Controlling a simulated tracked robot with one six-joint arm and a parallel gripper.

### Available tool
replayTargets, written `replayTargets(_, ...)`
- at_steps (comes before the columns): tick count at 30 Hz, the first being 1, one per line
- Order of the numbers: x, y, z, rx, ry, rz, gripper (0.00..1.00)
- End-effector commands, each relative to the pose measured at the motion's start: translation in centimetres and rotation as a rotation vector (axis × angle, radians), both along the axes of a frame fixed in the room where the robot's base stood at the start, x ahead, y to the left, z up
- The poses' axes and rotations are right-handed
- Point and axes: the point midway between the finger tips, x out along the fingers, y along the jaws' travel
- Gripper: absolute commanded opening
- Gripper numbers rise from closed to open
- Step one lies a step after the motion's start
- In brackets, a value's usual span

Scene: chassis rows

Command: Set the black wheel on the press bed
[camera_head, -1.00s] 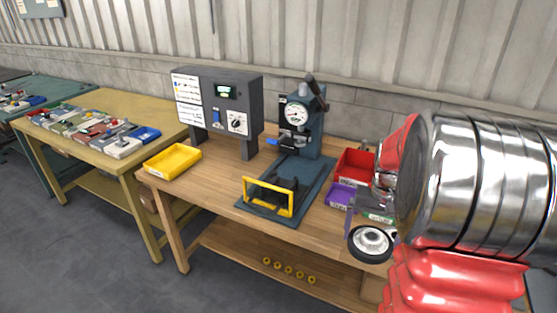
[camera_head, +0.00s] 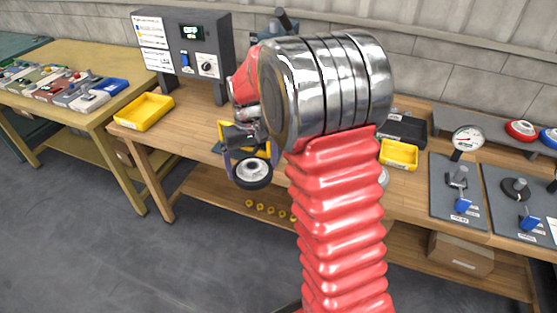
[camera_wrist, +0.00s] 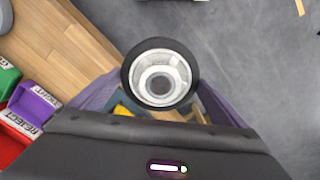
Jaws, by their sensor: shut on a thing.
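The black wheel (camera_head: 253,173), a black tyre with a pale metal hub, is held by my gripper (camera_head: 249,166) in front of the bench. In the wrist view the wheel (camera_wrist: 160,76) sits between the purple fingers, hub facing the camera. The press (camera_head: 268,22) stands behind my arm, which hides most of it. Only its top and lever show. A yellow guard part (camera_head: 228,124) shows beside my gripper. The press bed is nearly all hidden; slivers of its teal and yellow show below the wheel in the wrist view.
A control panel (camera_head: 183,50) and a yellow tray (camera_head: 146,111) stand left of the press. Green (camera_wrist: 8,78), purple (camera_wrist: 36,104) and red bins (camera_wrist: 12,138) show in the wrist view. Gauge fixtures (camera_head: 458,185) lie at right. Grey floor is open in front.

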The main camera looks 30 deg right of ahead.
Motion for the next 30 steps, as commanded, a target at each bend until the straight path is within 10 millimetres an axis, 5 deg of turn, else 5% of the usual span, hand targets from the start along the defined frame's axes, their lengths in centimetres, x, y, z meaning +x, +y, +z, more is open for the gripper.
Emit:
replayTargets(3, 0.8, 3.5, -0.6, 0.0, -0.001, 0.066, 0.62)
replayTargets(9, 1.2, 6.8, -1.2, 0.0, -0.001, 0.127, 0.62)
replayTargets(30, 1.3, 7.0, -1.3, 0.0, -0.002, 0.131, 0.62)
